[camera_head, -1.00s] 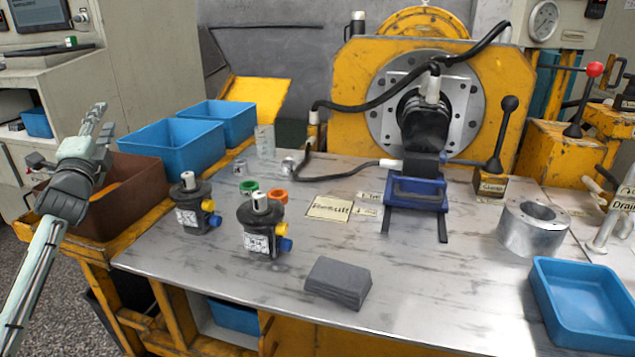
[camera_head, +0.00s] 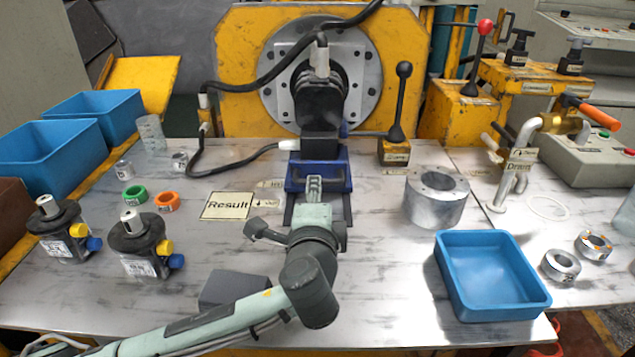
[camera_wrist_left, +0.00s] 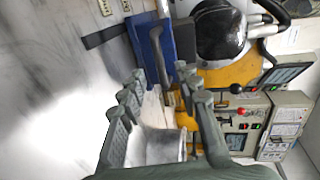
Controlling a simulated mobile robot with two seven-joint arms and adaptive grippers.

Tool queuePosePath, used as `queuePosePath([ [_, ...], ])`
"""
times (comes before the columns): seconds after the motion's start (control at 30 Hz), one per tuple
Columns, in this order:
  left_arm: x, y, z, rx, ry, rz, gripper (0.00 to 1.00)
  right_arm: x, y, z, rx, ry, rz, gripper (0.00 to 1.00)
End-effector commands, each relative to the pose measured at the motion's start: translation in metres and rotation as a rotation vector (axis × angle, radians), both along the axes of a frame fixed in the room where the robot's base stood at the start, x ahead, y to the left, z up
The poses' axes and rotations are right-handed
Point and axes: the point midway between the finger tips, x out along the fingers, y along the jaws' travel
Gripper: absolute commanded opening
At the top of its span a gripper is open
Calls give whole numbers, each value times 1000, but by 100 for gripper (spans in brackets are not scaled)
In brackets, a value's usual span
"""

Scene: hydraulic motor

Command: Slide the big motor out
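The big black motor (camera_head: 318,100) sits against the round plate of the yellow machine, with hoses on it. Under and in front of it is a blue support (camera_head: 335,172) with dark rails. The motor (camera_wrist_left: 220,33) and the blue support (camera_wrist_left: 143,45) also show in the left wrist view. My left gripper (camera_head: 314,188) is just in front of the blue support and overlaps its lower part. My right gripper is not in view.
A lever (camera_head: 398,105) and a metal cylinder (camera_head: 437,205) stand right of the support. A blue tray (camera_head: 492,280) is at the front right. Two small motors (camera_head: 140,245) (camera_head: 62,228) stand left. A grey block (camera_head: 235,288) lies beside my left arm.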

Motion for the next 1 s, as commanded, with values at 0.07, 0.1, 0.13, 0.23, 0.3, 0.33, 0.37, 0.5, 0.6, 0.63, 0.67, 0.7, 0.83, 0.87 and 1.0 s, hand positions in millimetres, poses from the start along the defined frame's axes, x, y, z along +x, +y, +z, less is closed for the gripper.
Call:
queuePosePath([
  [0.07, 6, -1, -2, 3, -3, 0, 33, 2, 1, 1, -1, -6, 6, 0],
  [0.1, 11, -1, -3, 4, -3, 0, 33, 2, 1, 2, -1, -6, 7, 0],
  [0.13, 15, -1, -4, 3, -2, 0, 33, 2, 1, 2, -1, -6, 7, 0],
  [0.23, 32, -1, -7, 4, -3, 0, 33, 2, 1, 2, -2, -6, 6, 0],
  [0.3, 43, -1, -10, 4, -1, 0, 33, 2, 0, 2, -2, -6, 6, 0],
  [0.33, 47, -1, -11, 3, -2, -1, 33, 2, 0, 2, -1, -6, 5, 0],
  [0.37, 52, -1, -12, 3, -1, 0, 33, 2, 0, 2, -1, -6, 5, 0],
  [0.5, 66, -2, -16, 3, 1, -2, 33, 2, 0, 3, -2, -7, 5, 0],
  [0.6, 71, -2, -17, 2, 1, -2, 33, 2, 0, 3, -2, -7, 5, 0],
  [0.63, 72, -2, -17, 1, 1, -3, 33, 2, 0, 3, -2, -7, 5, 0],
  [0.67, 73, -2, -17, 0, 1, -3, 33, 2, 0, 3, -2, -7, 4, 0],
  [0.7, 73, -2, -18, 0, 1, -3, 33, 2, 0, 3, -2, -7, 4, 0],
  [0.83, 73, -2, -18, 0, 1, -3, 33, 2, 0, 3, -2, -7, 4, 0],
  [0.87, 73, -2, -18, 0, 1, -3, 33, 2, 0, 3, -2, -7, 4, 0],
  [1.0, 73, -1, -18, 2, 1, -2, 16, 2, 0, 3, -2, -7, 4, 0],
])
